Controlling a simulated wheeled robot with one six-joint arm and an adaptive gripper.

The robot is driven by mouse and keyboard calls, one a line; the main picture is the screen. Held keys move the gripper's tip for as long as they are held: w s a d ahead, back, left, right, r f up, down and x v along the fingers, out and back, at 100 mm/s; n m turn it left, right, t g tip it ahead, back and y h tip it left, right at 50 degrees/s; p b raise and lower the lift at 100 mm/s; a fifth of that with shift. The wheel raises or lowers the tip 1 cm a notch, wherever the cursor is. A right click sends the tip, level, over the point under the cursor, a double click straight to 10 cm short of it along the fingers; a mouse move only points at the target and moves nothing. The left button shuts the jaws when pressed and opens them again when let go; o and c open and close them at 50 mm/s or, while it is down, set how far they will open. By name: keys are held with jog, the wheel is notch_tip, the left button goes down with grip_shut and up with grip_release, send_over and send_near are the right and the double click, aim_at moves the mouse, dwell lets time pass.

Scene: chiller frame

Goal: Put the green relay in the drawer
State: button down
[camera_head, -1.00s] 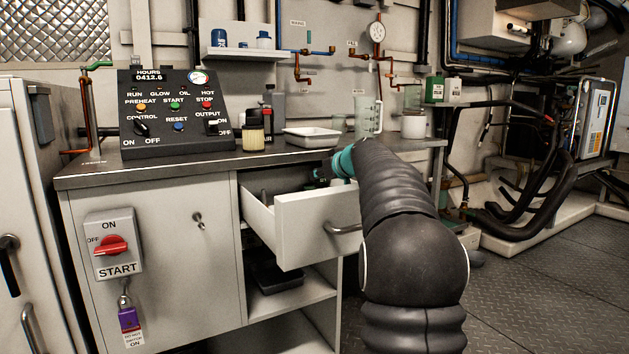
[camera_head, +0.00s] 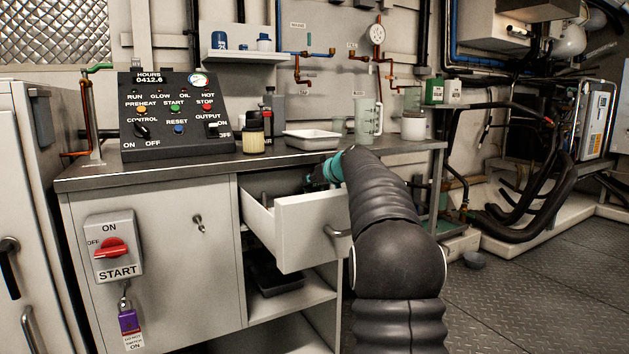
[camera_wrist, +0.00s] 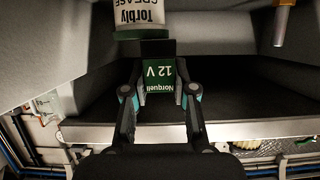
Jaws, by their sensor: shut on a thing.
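The drawer (camera_head: 305,231) is pulled open under the counter in the head view. My teal wrist reaches over its opening; the relay cannot be made out there. In the wrist view the drawer's grey wall (camera_wrist: 50,60) and dark inside surround the relay, but I cannot tell whether it touches the bottom.
A grease container (camera_wrist: 139,18) is close to the relay in the wrist view, and an orange-yellow handle-like thing (camera_wrist: 283,22) is at top right. On the counter (camera_head: 200,168) stand a control panel (camera_head: 177,115), a white tray (camera_head: 311,139) and a clear jug (camera_head: 368,118).

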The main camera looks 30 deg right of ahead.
jog(key=c, duration=0.9)
grip_release()
jog(key=shift+c, duration=0.2)
jog(key=shift+r+p, duration=0.25)
jog(key=shift+p, duration=0.1)
jog(key=v, duration=0.7)
jog(key=shift+s+b, duration=0.25)
jog(key=shift+b, duration=0.2)
jog(key=shift+r, duration=0.1)
